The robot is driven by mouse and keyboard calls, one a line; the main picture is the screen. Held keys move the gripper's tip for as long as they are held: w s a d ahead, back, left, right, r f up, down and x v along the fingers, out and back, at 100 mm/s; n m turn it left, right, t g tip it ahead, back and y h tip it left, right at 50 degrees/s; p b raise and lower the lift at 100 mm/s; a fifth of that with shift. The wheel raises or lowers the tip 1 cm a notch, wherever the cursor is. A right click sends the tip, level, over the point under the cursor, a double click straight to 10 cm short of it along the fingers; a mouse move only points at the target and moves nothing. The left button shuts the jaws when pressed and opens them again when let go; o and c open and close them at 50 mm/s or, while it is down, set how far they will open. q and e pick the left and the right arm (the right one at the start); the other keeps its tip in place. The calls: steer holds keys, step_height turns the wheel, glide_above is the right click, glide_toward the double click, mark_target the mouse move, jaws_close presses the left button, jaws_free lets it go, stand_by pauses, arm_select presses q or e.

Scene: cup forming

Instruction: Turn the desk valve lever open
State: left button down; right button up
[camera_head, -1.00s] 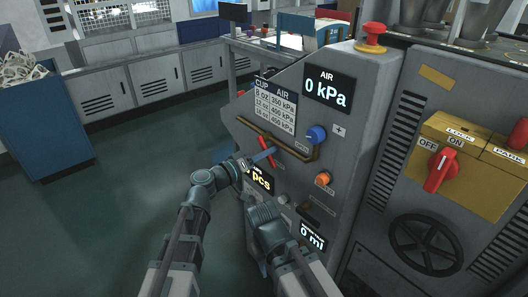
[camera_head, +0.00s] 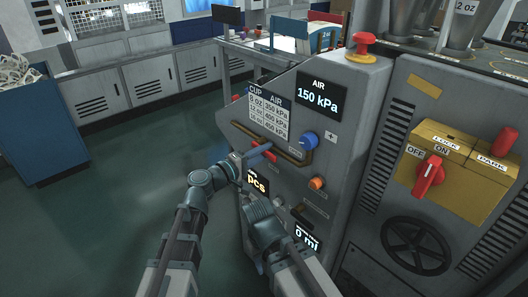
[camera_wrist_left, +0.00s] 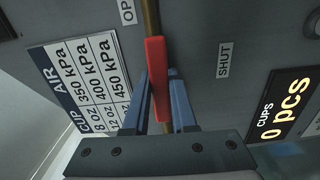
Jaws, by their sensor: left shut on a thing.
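The red valve lever (camera_wrist_left: 157,65) lies in line with the brown pipe (camera_wrist_left: 151,16) on the grey desk panel. In the left wrist view it runs between the two blue fingers of my left gripper (camera_wrist_left: 161,82), which is shut on it. In the head view my left gripper (camera_head: 264,149) hides part of the lever. An "OP..." label (camera_wrist_left: 127,11), partly cut off, and a "SHUT" label (camera_wrist_left: 223,60) sit on either side of the pipe. The air display (camera_head: 318,95) reads 150 kPa. My right gripper (camera_head: 258,212) is low by the panel; its fingers are unclear.
A blue knob (camera_head: 309,141) and an orange button (camera_head: 317,184) are right of the lever. A red emergency button (camera_head: 362,45) tops the desk. A yellow box (camera_head: 465,180) with a red switch stands further right.

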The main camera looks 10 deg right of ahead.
arm_select(q)
steer(key=shift+r+n, duration=0.15)
steer(key=shift+n, duration=0.15)
stand_by(0.4)
steer(key=c, duration=0.7)
jaws_free()
steer(key=shift+a, duration=0.1)
steer(key=v, duration=1.3)
steer(key=shift+s+a, duration=0.25)
steer(key=shift+a, duration=0.05)
